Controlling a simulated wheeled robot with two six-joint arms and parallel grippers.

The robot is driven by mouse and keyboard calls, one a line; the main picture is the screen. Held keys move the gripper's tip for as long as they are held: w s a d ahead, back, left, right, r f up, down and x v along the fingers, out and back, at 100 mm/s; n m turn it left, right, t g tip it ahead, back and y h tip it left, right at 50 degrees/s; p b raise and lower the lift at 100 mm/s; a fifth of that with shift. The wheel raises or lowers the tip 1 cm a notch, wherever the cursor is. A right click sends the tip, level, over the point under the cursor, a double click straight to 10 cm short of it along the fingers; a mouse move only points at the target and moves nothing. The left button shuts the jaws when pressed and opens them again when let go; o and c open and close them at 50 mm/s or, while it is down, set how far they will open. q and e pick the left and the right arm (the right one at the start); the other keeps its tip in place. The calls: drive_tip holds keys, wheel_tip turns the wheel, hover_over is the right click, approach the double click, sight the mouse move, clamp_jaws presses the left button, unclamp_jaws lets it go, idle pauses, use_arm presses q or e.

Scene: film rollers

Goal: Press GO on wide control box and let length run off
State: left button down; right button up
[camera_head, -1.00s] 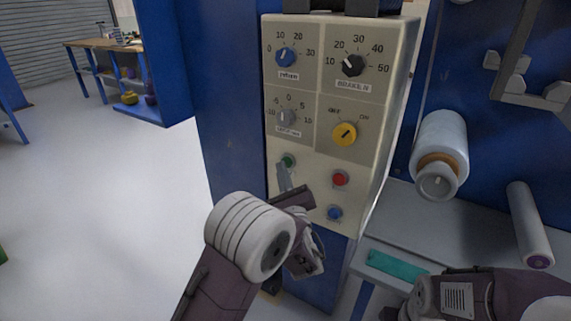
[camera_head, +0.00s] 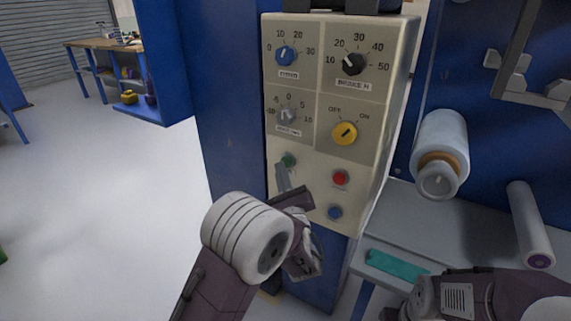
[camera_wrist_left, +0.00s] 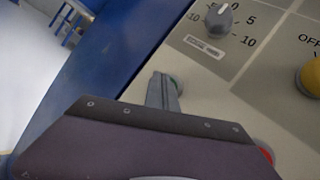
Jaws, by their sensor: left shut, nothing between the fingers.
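The cream control box (camera_head: 301,145) stands upright on a blue post, with dials above and buttons below. Its green button (camera_head: 288,160) is at the lower left of the panel, just beyond the tips of my left gripper (camera_head: 282,174). That gripper is shut and empty. In the left wrist view the fingers (camera_wrist_left: 163,92) partly cover the green button (camera_wrist_left: 177,84); I cannot tell whether they touch it. A red button (camera_head: 340,178) and a blue button (camera_head: 335,213) are to the right. A film roll (camera_head: 443,150) is mounted right of the box.
A yellow switch (camera_head: 344,134) and several dials sit above the buttons. A lower roller (camera_head: 529,225) and a teal strip (camera_head: 396,265) on a grey ledge are at right. Open floor lies left, with a workbench (camera_head: 105,45) behind.

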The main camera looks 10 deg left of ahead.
use_arm(q)
drive_tip(key=shift+s+a, duration=0.15)
drive_tip(key=shift+s, duration=0.2)
drive_tip(key=s, duration=0.1)
drive_tip(key=s+a, duration=0.1)
drive_tip(key=s, duration=0.1)
drive_tip(key=s+b, duration=0.1)
drive_tip(key=shift+s+a, duration=0.35)
idle(0.4)
